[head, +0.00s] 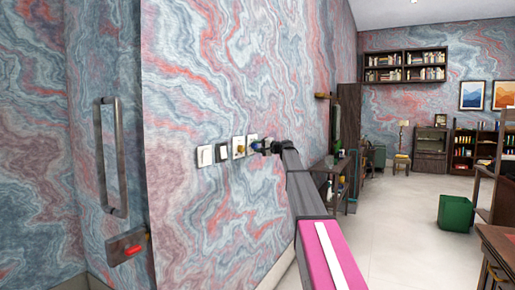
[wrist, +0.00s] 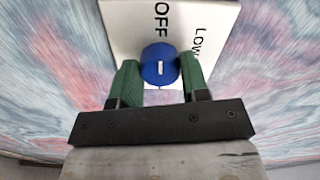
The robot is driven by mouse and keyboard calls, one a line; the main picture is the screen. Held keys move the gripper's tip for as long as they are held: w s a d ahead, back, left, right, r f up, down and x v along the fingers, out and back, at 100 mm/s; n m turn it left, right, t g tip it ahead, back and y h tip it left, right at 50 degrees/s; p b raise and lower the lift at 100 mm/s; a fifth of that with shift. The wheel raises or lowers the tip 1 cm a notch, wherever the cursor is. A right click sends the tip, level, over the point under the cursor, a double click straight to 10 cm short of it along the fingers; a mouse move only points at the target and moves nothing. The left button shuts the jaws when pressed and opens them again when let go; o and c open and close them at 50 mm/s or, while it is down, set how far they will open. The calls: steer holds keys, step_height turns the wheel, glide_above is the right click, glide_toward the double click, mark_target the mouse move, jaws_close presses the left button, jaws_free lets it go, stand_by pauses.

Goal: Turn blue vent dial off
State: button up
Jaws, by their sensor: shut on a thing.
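The blue vent dial (wrist: 159,66) is a round knob on a white plate (wrist: 125,25) marked OFF and LOW, seen in the wrist view. The short white mark on its face runs up and down in the picture, in line with the OFF label above it. My gripper (wrist: 160,72) has its green fingers on the left and right sides of the dial, shut on it. In the head view my gripper (head: 262,147) is at the wall, and the dial is too small there to make out clearly.
Left of my gripper, a white switch plate (head: 205,156), a dark switch (head: 222,151) and a plate with a gold knob (head: 239,148) line the marbled wall. A door handle (head: 107,157) is far left. A side table (head: 327,168) stands along the wall beyond; open floor lies right.

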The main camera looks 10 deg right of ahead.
steer(key=o, duration=0.9)
steer(key=v, duration=1.1)
steer(key=shift+f, duration=0.1)
steer(key=s+a+f+g+h, duration=0.25)
steer(key=s+f, duration=0.35)
steer(key=f, duration=0.6)
steer(key=s+a+f+n+g+h, duration=0.15)
steer(key=s+a+f, duration=0.25)
steer(key=s+f, duration=0.55)
steer(key=s+a+f+g+h, duration=0.1)
steer(key=s+a+f+h, duration=0.2)
steer(key=f, duration=1.1)
steer(key=s+f+n+g+h, duration=0.1)
steer(key=s+f+g+h, duration=0.1)
steer(key=s+f, duration=0.5)
steer(key=s+f+n+g+h, duration=0.1)
steer(key=s+f+h, duration=0.2)
steer(key=s+f, duration=0.4)
steer(key=s+f+n+g+h, duration=0.1)
steer(key=s+f, duration=0.7)
steer(key=s, duration=1)
steer(key=shift+s+d+g+h, duration=0.25)
steer(key=shift+d+g+h, duration=0.15)
steer(key=shift+g+h, duration=0.4)
